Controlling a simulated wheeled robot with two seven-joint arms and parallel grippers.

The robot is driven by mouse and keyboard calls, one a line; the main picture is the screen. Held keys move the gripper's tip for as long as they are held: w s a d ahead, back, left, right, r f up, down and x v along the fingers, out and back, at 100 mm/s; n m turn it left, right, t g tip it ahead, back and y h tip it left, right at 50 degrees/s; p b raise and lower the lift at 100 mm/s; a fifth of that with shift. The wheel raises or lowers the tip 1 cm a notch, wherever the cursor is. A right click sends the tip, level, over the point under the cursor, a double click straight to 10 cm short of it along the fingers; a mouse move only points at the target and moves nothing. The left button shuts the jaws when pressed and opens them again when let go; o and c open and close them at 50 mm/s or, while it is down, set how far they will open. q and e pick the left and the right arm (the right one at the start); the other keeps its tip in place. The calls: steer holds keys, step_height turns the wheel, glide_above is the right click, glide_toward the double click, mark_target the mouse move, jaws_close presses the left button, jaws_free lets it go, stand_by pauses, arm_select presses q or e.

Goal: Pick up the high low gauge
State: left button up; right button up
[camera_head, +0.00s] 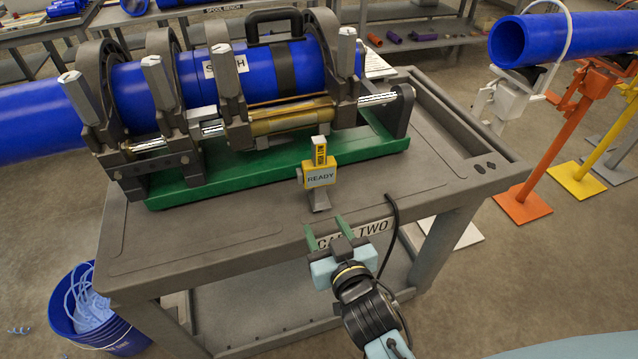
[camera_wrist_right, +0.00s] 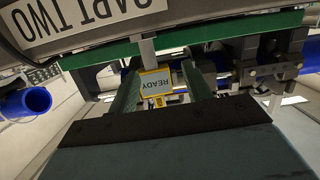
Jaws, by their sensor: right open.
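The high low gauge (camera_head: 320,176) is a small yellow block with a pale READY screen and a yellow labelled top. It stands upright on a grey foot near the front edge of the cart top. My right gripper (camera_head: 325,223) is open and empty, with its green fingers pointing at the gauge from in front of the cart edge. In the right wrist view the gauge (camera_wrist_right: 157,84) appears upside down, lined up between the two fingers (camera_wrist_right: 164,72). A gap to the gauge shows in the head view. My left gripper is out of view.
The grey cart (camera_head: 240,239) carries a green-based fusion machine (camera_head: 280,166) clamping blue pipe (camera_head: 135,90) close behind the gauge. A black cable (camera_head: 391,225) hangs over the front edge. A blue bucket (camera_head: 112,335) stands at lower left. Pipe stands (camera_head: 525,200) are right.

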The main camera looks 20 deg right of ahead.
steer(key=m+t+h, duration=0.1)
steer(key=t, duration=0.1)
glide_toward(323, 158)
steer(key=w, duration=0.7)
steer(key=shift+w, duration=0.35)
steer(key=shift+w+r, duration=0.15)
steer(key=shift+w, duration=1.2)
steer(key=shift+w+r, duration=0.1)
steer(key=shift+w, duration=1.25)
steer(key=shift+a, duration=0.1)
jaws_close()
